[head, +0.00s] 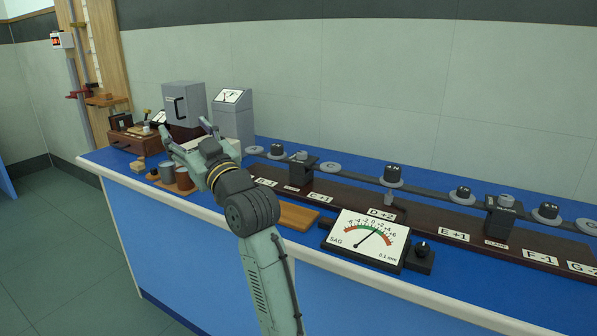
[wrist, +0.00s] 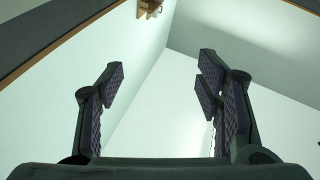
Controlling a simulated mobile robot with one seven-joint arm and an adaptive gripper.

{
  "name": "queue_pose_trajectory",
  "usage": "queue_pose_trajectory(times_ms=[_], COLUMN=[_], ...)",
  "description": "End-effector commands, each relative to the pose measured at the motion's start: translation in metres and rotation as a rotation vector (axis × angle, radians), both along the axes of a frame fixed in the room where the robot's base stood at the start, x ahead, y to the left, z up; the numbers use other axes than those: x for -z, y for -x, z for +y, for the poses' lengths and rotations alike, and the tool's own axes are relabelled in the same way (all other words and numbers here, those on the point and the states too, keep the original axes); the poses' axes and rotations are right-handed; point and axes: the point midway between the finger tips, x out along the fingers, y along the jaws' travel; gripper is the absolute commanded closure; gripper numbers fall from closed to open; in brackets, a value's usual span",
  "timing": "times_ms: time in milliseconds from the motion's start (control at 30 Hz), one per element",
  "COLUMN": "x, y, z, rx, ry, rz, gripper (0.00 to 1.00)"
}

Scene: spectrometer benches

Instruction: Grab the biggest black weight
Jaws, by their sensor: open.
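My gripper (head: 186,132) is over the left part of the bench, left of these weights. It is open and empty; its fingers are spread in the wrist view (wrist: 160,82), where no weight shows.
A dial gauge marked SAG (head: 368,240) and a long dark labelled rail (head: 345,196) lie in front of the weights. Black blocks (head: 301,172) (head: 500,220) stand on the rail. Grey instruments (head: 233,115) and small cylinders (head: 167,172) stand around my gripper.

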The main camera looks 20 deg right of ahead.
Motion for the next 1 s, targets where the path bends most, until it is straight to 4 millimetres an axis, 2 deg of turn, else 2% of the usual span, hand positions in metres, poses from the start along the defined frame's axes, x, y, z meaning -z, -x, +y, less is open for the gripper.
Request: queue_pose_trajectory(times_ms=[33,133,167,200,300,400,500,600,667,1000], x=[0.013,0.040,0.048,0.059,0.082,0.100,0.112,0.119,0.120,0.127], y=[-0.008,-0.007,-0.002,0.007,0.041,0.082,0.117,0.138,0.142,0.097], z=[-0.061,-0.163,-0.194,-0.235,-0.326,-0.394,-0.438,-0.461,-0.467,-0.473], rx=[0.073,0.178,0.210,0.248,0.330,0.390,0.428,0.446,0.449,0.450], ry=[0.006,0.009,0.007,0.001,-0.021,-0.049,-0.074,-0.088,-0.092,-0.095], rz=[0.058,0.175,0.207,0.252,0.349,0.426,0.474,0.501,0.508,0.511], gripper=[0.41,0.41,0.41,0.41,0.41,0.41,0.41,0.41,0.41,0.41])
